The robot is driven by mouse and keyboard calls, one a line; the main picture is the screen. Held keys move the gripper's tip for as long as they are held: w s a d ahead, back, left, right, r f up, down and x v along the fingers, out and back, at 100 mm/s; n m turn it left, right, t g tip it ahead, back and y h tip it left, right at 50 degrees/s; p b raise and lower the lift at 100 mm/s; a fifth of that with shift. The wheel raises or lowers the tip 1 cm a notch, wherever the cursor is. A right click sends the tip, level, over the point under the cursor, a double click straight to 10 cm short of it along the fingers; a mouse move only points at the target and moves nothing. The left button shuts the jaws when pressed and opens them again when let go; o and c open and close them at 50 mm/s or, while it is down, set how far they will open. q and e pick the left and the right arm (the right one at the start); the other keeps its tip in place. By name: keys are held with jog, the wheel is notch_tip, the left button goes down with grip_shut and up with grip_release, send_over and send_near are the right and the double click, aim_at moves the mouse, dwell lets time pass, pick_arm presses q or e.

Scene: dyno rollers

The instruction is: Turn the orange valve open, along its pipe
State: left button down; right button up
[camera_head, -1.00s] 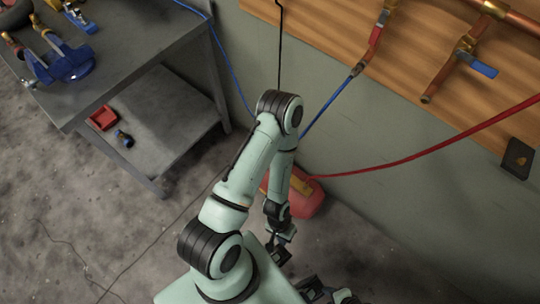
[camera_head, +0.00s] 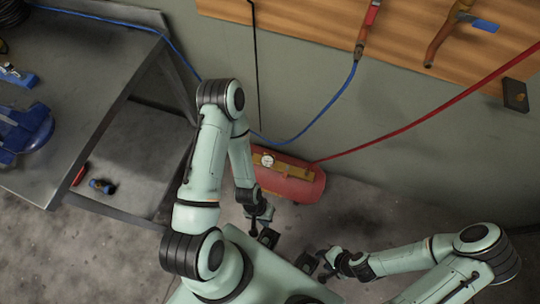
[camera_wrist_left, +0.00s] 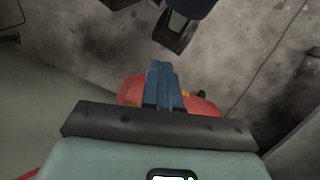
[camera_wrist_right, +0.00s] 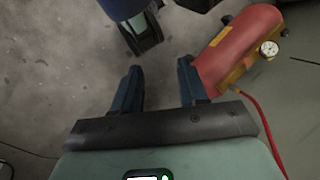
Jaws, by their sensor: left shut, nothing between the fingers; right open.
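I cannot make out an orange valve in any view now.
A red tank (camera_head: 292,187) with a gauge stands on the floor by the wall. A blue hose (camera_head: 322,112) and a red hose (camera_head: 425,118) run up from near it. A grey workbench (camera_head: 90,65) with a blue vise (camera_head: 22,132) is at left. Floor at right is partly clear.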

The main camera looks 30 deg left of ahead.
jog(key=o, duration=0.6)
jog(key=shift+f, duration=0.2)
jog(key=o, duration=0.5)
jog(key=f+b, duration=0.4)
jog(key=shift+d, duration=0.25)
pick_arm(q)
jog(key=w+a+f+m+t+h+b, duration=0.1)
jog(key=w+a+f+t+h+b, duration=0.15)
jog(key=w+f+b, duration=0.55)
jog(key=w+a+f+t+b, duration=0.2)
jog(key=w+a+f+b, duration=0.1)
jog(key=a, duration=0.4)
jog(key=w+a+f+m+t+y+b, duration=0.1)
jog(key=w+a+f+t+b, duration=0.1)
jog(key=w+a+f, duration=0.4)
jog(key=shift+w+a+f+m+b, duration=0.15)
jog(key=shift+w+a+m+b, duration=0.15)
jog(key=shift+w+a+b, duration=0.5)
pick_arm(e)
jog(key=w+d+f+t, duration=0.1)
jog(key=w+f, duration=0.1)
jog(key=f, duration=0.2)
jog(key=w+d+f+t, duration=0.1)
jog(key=w+f, duration=0.1)
jog(key=f, duration=0.3)
jog(key=w+f+t+h, duration=0.1)
jog(key=w+f, duration=0.1)
jog(key=f, duration=0.3)
jog(key=shift+w+d+m, duration=0.3)
jog(key=shift+d, duration=0.1)
